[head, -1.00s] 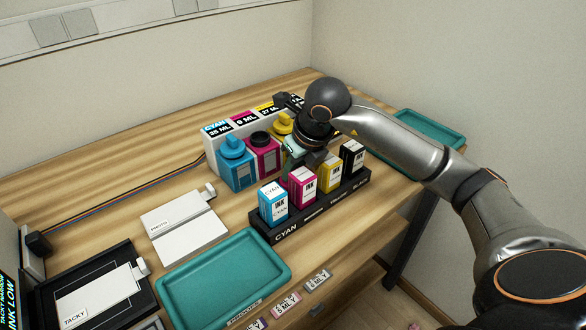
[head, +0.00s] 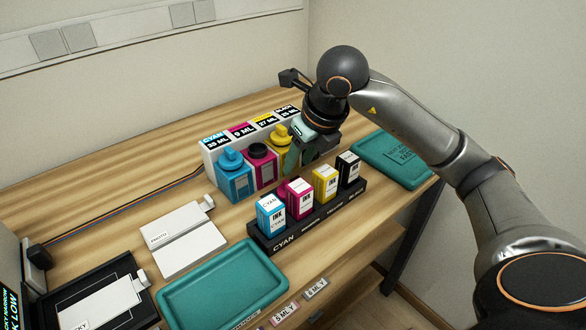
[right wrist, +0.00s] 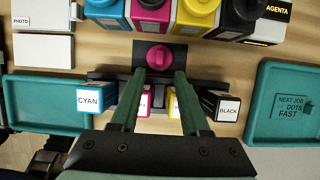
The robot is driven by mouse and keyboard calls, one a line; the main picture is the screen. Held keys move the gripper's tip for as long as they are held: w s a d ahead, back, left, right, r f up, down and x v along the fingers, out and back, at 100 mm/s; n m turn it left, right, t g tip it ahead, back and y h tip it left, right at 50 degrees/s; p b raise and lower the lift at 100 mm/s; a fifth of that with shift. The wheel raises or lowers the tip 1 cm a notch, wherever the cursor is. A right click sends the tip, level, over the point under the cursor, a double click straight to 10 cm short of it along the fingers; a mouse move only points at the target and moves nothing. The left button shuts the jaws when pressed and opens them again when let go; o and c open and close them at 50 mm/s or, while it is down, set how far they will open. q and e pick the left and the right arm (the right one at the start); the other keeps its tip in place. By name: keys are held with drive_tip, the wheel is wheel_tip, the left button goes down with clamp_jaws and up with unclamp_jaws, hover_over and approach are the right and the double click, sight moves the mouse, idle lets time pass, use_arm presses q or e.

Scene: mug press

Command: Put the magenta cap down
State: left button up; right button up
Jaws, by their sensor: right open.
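The magenta cap (right wrist: 159,57) is a round knob in the right wrist view, just past the fingertips of my right gripper (right wrist: 159,75). The two fingers are apart with nothing between them. In the head view a small bit of the cap (head: 280,187) shows behind the cartridges; the rest is hidden. I cannot tell exactly what it rests on. The magenta ink tank (head: 262,170) has a bare dark neck on top, which also shows in the wrist view (right wrist: 151,3). My right gripper (head: 291,163) points down in front of the tanks. My left gripper is out of view.
A black rack (head: 310,220) holds cyan, magenta, yellow and black cartridges close to the fingers. The cyan tank (head: 235,182) and yellow tank (head: 284,147) stand behind. Teal trays lie at front left (head: 222,285) and right (head: 395,160).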

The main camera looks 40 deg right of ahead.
drive_tip(key=v, duration=0.4)
drive_tip(key=shift+s, duration=0.1)
idle(0.5)
